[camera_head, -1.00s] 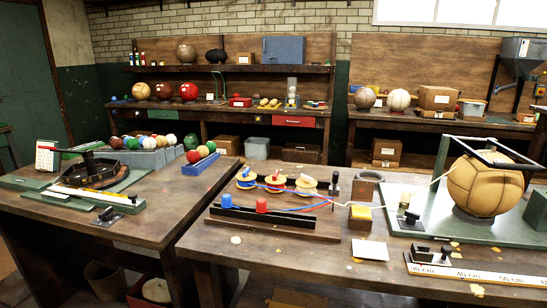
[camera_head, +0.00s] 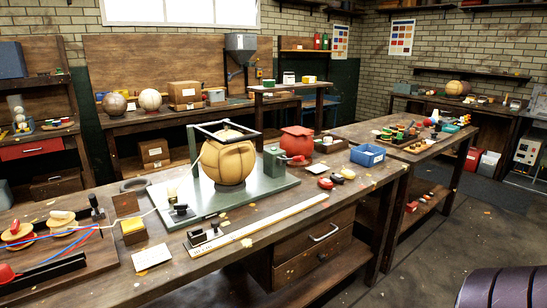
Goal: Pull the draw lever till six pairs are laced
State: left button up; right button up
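A tan panelled leather ball (camera_head: 228,162) sits in a dark frame (camera_head: 222,128) on a green base plate (camera_head: 265,187) on the near bench. A pale cord (camera_head: 163,205) runs from the left toward the ball; its end at the ball is too small to make out. A green box (camera_head: 272,163) stands right of the ball, with a small red-tipped handle (camera_head: 297,158) beside it. A small black-knobbed fitting (camera_head: 180,208) is at the plate's front left. I cannot tell which is the draw lever, or count laced pairs. Neither gripper is in view.
A long ruler (camera_head: 265,220) with a black block lies along the front edge. A yellow block (camera_head: 133,231), white card (camera_head: 152,257) and spools (camera_head: 17,232) are left. Open floor (camera_head: 430,235) lies right of the bench.

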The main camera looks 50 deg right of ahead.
aim_at(301, 158)
jog(key=z, duration=1.65)
